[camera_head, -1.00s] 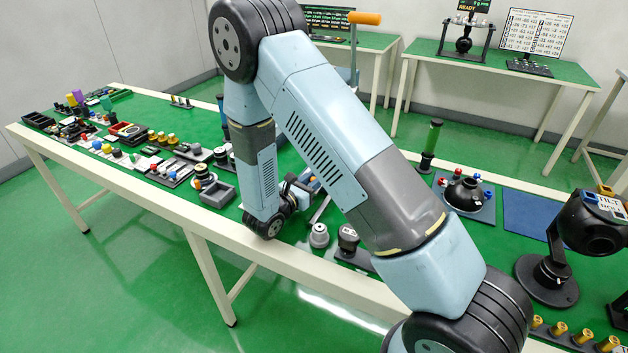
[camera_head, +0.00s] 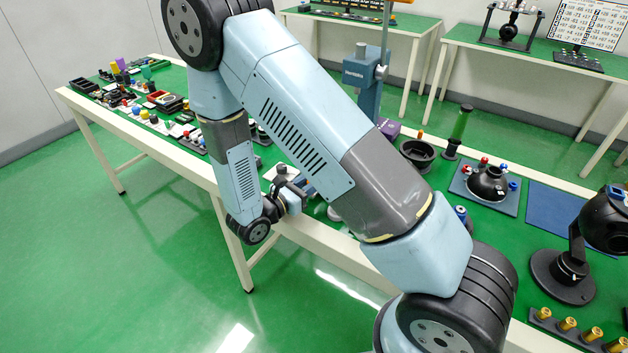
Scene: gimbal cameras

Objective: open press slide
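A blue press (camera_head: 362,80) with a slim upright post stands on the table behind my upper arm. An orange handle shows at the picture's top edge; the press's lower part and its slide are hidden or cannot be made out. My arm bends down at the left, and my gripper (camera_head: 303,187) is low over the front edge of the long table, in front of the press and apart from it. The gripper is small and partly covered by my wrist, so its fingers cannot be told open or shut.
The green table (camera_head: 545,168) holds a black bowl (camera_head: 418,152), a dark dome on a blue plate (camera_head: 487,184), and a black gimbal camera (camera_head: 600,222) at right. Several small parts crowd the left end. A small pale-based item (camera_head: 282,172) sits close behind my gripper.

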